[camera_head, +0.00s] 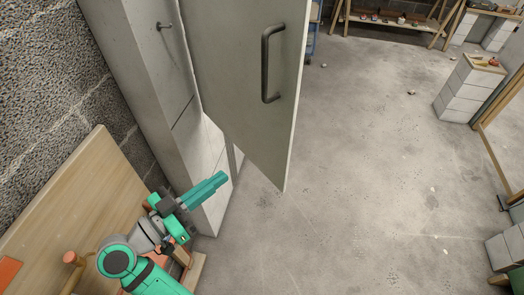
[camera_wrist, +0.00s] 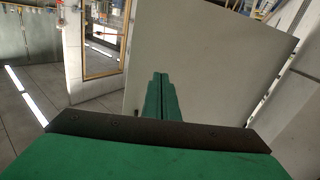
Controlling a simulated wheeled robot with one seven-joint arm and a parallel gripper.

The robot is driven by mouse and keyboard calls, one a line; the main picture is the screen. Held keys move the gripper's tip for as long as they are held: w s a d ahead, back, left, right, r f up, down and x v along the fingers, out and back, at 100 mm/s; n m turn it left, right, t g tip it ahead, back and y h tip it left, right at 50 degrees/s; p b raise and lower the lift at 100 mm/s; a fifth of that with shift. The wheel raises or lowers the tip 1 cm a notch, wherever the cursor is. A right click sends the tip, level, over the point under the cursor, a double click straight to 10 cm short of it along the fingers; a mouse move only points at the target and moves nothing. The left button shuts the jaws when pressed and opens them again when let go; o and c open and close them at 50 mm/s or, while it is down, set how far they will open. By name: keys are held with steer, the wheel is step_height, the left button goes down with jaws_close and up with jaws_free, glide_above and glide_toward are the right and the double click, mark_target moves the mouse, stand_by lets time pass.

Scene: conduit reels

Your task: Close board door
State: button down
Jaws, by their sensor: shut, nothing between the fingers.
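The board door (camera_head: 248,70) is a large pale grey panel with a dark bar handle (camera_head: 271,62). It stands ajar, swung out from the tall grey cabinet (camera_head: 140,62) at the left. My gripper (camera_head: 222,178) is green, with its fingers together and nothing between them. In the head view it is below the door's lower part, at the cabinet's foot. In the wrist view the fingers (camera_wrist: 161,82) point at the broad pale door face (camera_wrist: 205,60). I cannot tell whether they touch it. The handle does not show in the wrist view.
A wooden board (camera_head: 75,205) leans by the block wall at the left, close to my arm. A block stack (camera_head: 468,88) stands at the right. A wooden shelf (camera_head: 390,20) is at the back. The concrete floor (camera_head: 350,150) right of the door is mostly clear.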

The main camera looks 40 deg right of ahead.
steer(key=r+m+g, duration=0.1)
steer(key=r+m, duration=0.1)
glide_toward(273, 145)
steer(key=shift+g, duration=0.3)
steer(key=d, duration=0.6)
steer(key=shift+w+d+f, duration=0.15)
steer(key=shift+w+d, duration=0.05)
steer(key=shift+w, duration=0.1)
